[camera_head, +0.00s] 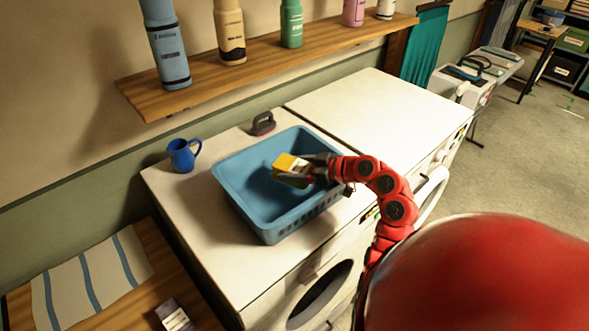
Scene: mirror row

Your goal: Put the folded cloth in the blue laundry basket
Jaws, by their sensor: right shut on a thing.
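The blue laundry basket (240,182) stands open on the near white machine, below the wall shelf. My right gripper (303,169) is over the right part of the basket. It is shut on a small yellow block-like thing with a pale side, which looks like the folded cloth (285,163). The cloth shows above the basket's inside; I cannot tell how far it is from the floor of the basket. The fingers and wrist hide part of it. My left gripper is not in view.
A shelf (205,78) with several bottles overhangs the back. A striped cloth (92,279) and a small box (174,315) lie on the wooden bench. The far machine top (375,108) is clear.

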